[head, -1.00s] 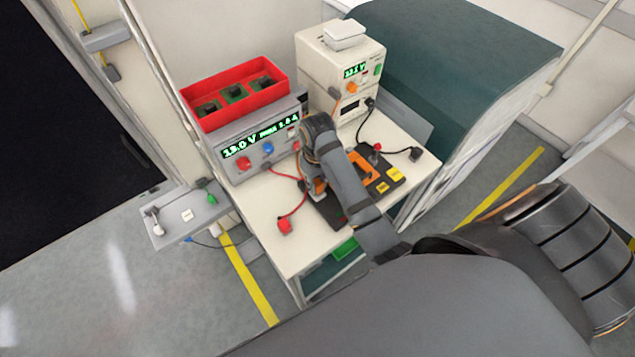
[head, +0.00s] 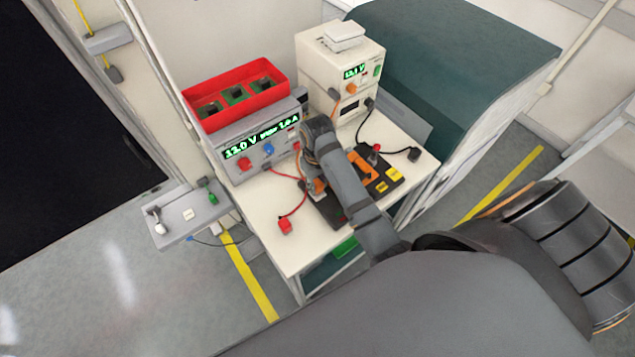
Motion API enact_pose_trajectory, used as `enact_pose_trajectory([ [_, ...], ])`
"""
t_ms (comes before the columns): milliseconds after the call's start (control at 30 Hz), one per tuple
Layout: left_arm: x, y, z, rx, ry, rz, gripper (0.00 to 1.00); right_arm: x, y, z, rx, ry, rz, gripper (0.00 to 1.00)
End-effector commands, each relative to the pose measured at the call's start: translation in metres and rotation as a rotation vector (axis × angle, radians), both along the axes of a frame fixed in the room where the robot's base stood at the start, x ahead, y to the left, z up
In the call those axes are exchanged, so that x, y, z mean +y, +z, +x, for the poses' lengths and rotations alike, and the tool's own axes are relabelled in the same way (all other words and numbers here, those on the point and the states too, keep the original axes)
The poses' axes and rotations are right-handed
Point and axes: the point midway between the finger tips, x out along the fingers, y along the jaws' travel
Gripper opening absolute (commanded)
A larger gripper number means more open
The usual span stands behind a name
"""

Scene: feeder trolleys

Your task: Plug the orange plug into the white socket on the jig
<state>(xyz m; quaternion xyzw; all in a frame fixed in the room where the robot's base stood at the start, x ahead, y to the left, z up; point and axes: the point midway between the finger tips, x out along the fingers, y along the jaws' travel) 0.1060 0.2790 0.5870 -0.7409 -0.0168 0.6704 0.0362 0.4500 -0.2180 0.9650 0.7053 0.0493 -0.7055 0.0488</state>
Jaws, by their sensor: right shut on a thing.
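The jig (head: 396,174) is a dark board on the white table, with an orange block (head: 361,170) and yellow labels on it. My right arm reaches over its left part from the lower right. My right gripper (head: 315,190) points down at the jig's left end and is shut on the orange plug (head: 318,185), of which only a little orange shows. The arm hides most of the plug and the middle of the jig. I cannot make out the white socket, nor whether the plug touches it. My left gripper is out of view.
A grey power supply (head: 262,151) carries a red bin (head: 236,100) at the back left. A cream instrument stack (head: 341,70) stands behind the jig. A red plug (head: 285,226) on a red lead lies at the front left; a black plug (head: 414,154) lies at right.

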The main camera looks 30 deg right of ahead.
Motion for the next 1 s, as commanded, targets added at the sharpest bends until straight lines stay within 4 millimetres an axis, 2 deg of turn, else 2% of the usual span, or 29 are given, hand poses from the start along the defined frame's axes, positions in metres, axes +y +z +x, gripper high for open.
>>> enact_pose_trajectory([
  [600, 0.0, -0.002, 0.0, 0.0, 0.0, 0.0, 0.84, 0.0, -0.012, 0.0, 0.0, 0.0, 0.0, 0.0],
  [633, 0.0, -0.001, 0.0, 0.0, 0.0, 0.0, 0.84, 0.0, -0.011, 0.0, 0.0, 0.0, 0.0, 0.31],
  [700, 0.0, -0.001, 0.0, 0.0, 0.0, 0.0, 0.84, 0.0, -0.011, 0.0, 0.0, 0.0, 0.0, 0.41],
  [800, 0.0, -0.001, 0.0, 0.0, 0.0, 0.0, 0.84, 0.0, -0.011, 0.0, 0.0, 0.0, 0.0, 0.54],
  [1000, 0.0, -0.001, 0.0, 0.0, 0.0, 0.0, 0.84, 0.0, -0.011, 0.0, 0.0, 0.0, 0.0, 0.54],
])
